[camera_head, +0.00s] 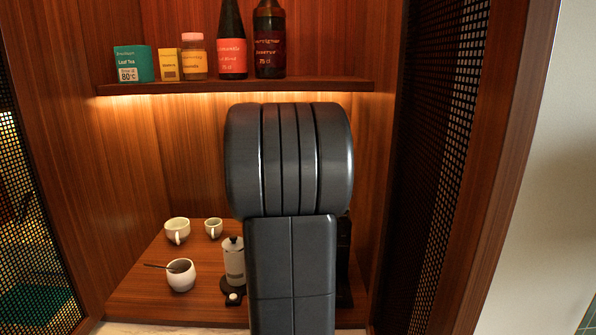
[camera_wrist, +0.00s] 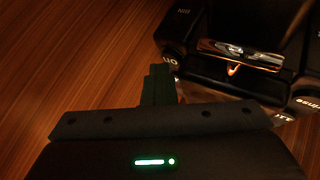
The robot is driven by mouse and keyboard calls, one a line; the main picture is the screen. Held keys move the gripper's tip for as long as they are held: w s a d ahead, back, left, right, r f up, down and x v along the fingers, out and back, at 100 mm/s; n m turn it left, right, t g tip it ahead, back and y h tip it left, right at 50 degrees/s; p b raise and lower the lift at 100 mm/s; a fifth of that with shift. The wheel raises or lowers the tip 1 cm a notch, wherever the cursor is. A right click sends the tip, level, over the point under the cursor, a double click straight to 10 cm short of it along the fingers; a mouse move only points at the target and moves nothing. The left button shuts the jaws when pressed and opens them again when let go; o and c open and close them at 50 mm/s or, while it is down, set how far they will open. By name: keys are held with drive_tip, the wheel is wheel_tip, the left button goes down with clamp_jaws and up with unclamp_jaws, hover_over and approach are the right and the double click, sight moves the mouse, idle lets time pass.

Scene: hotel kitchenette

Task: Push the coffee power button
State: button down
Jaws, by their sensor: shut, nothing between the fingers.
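The coffee machine (camera_wrist: 240,75) is black with a chrome part on top and fills the upper right of the wrist view. Pale lettering shows on its near edges, partly cut off and hard to read. In the head view only a dark strip of it (camera_head: 344,262) shows behind my arm. My gripper (camera_wrist: 160,80) is shut and empty, with its fingertips close to the machine's near left corner. I cannot tell whether they touch it. I cannot clearly make out the power button. My gripper is hidden in the head view.
A white-and-black canister (camera_head: 234,262) stands just left of my arm. A sugar bowl with a spoon (camera_head: 181,275) and two white cups (camera_head: 177,230) stand further left on the wooden counter (camera_head: 135,285). A shelf (camera_head: 200,88) with bottles and boxes runs above.

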drive_tip(key=shift+a, duration=0.15)
drive_tip(key=shift+w+a+r+p, duration=0.1)
drive_tip(key=shift+r+p, duration=0.2)
drive_tip(key=shift+r, duration=0.25)
drive_tip(key=shift+r+p, duration=1.45)
drive_tip(key=shift+r, duration=1.15)
